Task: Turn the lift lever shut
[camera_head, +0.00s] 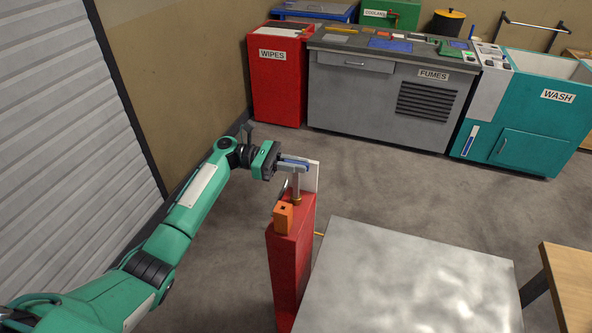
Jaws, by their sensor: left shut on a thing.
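The red lift post (290,262) stands in the middle, beside a grey metal platform. On its top are an orange block (284,217) and an upright stem (296,190) with a brass base. My left gripper (295,165) is shut at the top of the stem, on what appears to be the lift lever. The fingers hide most of the lever, so its angle is hard to tell. A pale plate (313,177) stands upright just behind. My right gripper is not in view.
The grey metal platform (400,280) fills the lower middle, with a wooden table (572,285) at the right edge. A red wipes bin (278,85), a grey fumes bench (385,105) and a teal wash unit (520,140) line the back. The floor between is clear.

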